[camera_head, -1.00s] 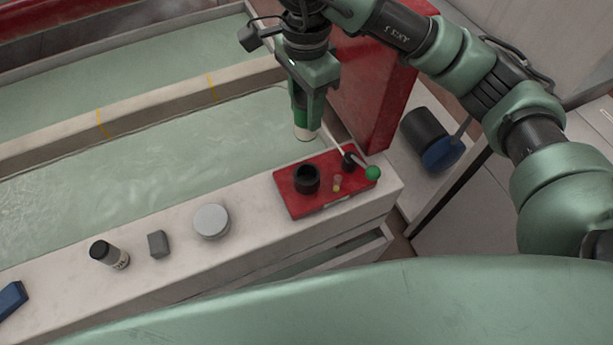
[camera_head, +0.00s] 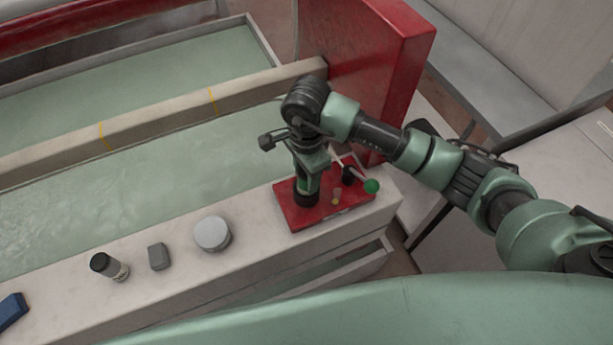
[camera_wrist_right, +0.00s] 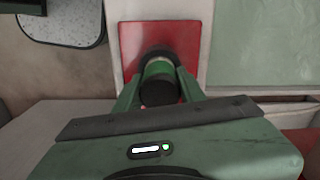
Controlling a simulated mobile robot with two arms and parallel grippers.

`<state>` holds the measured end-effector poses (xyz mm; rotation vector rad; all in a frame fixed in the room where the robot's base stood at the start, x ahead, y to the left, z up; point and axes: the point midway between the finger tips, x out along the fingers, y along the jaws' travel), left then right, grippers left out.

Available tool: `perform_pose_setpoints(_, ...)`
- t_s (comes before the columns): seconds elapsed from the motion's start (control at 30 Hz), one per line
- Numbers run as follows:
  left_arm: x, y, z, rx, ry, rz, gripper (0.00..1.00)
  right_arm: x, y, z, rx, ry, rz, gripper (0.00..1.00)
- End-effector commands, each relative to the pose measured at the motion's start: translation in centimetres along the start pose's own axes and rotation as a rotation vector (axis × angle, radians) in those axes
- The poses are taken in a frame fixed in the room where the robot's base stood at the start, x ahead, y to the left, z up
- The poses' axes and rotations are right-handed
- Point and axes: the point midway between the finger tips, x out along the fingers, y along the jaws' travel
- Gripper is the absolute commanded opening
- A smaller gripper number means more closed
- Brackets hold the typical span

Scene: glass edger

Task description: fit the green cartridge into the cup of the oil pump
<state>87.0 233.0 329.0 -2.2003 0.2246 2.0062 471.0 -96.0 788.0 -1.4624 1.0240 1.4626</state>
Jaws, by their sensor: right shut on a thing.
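The oil pump is a red base (camera_head: 327,213) on the pale ledge, with a black cup (camera_head: 305,199), a small clear and yellow part and a lever with a green knob (camera_head: 372,186). My right gripper (camera_head: 308,184) is over the cup, shut on the green cartridge (camera_head: 303,184). In the right wrist view the cartridge (camera_wrist_right: 158,70) stands between the fingers (camera_wrist_right: 158,88), with its far end at the dark cup ring (camera_wrist_right: 158,52). The cartridge's lower end is hidden, so I cannot tell how deep it sits. My left gripper is not in view.
On the ledge left of the pump are a round grey-white disc (camera_head: 212,233), a grey block (camera_head: 159,256), a black-capped bottle (camera_head: 108,266) and a blue item (camera_head: 11,309). A red upright panel (camera_head: 372,60) stands behind the pump. A water trough (camera_head: 130,190) lies beyond the ledge.

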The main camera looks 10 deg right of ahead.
Motion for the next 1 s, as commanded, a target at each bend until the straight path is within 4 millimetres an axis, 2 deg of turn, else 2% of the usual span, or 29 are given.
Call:
perform_pose_setpoints(0.1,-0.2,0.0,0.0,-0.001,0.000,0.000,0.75,1.4,0.0,0.0,0.000,0.000,0.000,0.00)
perform_pose_setpoints(0.43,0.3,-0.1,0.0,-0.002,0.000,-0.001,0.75,1.8,0.0,0.0,-0.001,0.001,-0.002,0.00)
perform_pose_setpoints(0.47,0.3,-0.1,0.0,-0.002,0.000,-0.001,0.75,1.8,0.0,0.0,-0.001,0.000,-0.001,0.42)
perform_pose_setpoints(0.53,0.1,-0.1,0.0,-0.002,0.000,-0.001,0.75,1.7,0.0,0.0,-0.001,0.000,-0.001,0.61)
perform_pose_setpoints(0.87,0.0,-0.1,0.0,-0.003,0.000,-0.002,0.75,1.5,0.0,0.0,0.000,0.000,-0.001,0.61)
perform_pose_setpoints(1.0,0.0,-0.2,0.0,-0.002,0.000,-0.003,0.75,0.5,-0.1,0.0,0.000,0.000,-0.004,0.61)
